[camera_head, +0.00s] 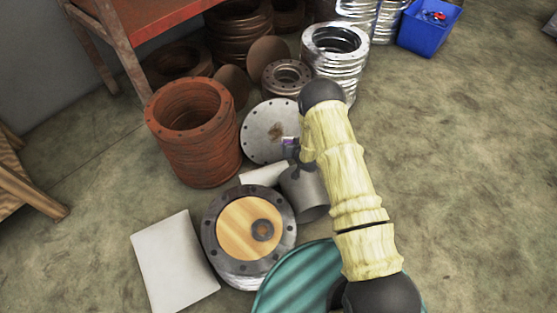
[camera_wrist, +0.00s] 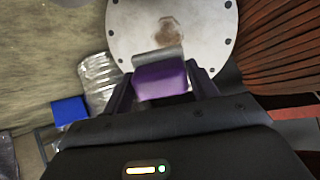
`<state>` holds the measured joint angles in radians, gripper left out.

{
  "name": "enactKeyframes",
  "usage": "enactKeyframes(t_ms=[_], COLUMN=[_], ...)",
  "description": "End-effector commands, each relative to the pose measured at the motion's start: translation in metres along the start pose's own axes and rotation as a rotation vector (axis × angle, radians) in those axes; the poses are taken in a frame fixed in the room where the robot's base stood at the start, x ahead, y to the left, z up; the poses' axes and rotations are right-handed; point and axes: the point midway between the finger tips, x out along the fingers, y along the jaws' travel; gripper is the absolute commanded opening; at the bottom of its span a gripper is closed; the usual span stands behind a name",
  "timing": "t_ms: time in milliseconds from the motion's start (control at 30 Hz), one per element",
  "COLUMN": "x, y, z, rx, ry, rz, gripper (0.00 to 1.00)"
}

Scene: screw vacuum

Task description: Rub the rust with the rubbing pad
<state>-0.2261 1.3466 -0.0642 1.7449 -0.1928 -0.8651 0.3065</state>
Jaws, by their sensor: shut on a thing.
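The rust is a brown patch (camera_head: 276,131) on a round pale metal flange (camera_head: 256,146) with bolt holes, which leans among the stacked rings in the head view. The rust patch (camera_wrist: 170,31) also shows near the top of the wrist view, on the flange face (camera_wrist: 130,30). My gripper (camera_head: 291,146) is shut on the purple rubbing pad (camera_wrist: 160,80), which has a grey strip along its far edge. The pad is in front of the flange, just below the rust in the wrist view. I cannot tell whether it touches the flange.
A stack of rusty red rings (camera_head: 195,150) stands left of the flange, and shiny ringed cylinders (camera_head: 335,65) stand behind. A wood-topped flange (camera_head: 240,228), a grey cylinder (camera_head: 304,190) and a pale slab (camera_head: 172,262) lie nearer. A blue bin (camera_head: 425,35) is at the back right; the right floor is clear.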

Motion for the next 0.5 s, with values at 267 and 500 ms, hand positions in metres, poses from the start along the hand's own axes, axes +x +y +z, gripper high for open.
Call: enactKeyframes(t_ms=[267,500], x=[0.050,0.080], y=[-0.013,-0.025], z=[0.029,0.044], rx=[-0.019,-0.035], ry=[0.105,0.183], rz=[-0.051,-0.095], gripper=[0.40,0.40])
